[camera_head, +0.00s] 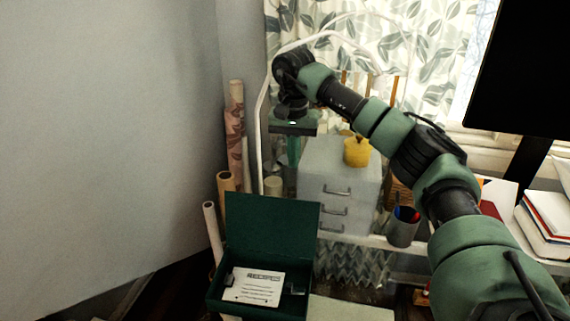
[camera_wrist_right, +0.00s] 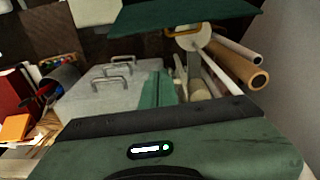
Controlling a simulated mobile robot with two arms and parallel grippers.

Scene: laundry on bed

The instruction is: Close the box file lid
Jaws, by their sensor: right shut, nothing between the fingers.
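The dark green box file (camera_head: 213,293) stands at the bottom of the head view with its lid (camera_head: 272,226) raised, standing nearly upright at the back. A white printed sheet (camera_head: 256,287) lies inside. My right gripper (camera_head: 293,152) points down, above and behind the lid's top edge, and looks apart from it. Its fingers are shut and empty. In the right wrist view the fingers (camera_wrist_right: 158,90) show over the grey drawers, and a dark green panel, apparently the lid (camera_wrist_right: 185,16), crosses the top. My left gripper is in neither view.
A grey drawer unit (camera_head: 338,185) with a yellow pot (camera_head: 357,152) on top stands right of the gripper. A pen cup (camera_head: 403,226) is farther right. Rolled tubes (camera_head: 235,135) stand at the left by the wall. Books (camera_head: 547,222) lie at far right.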

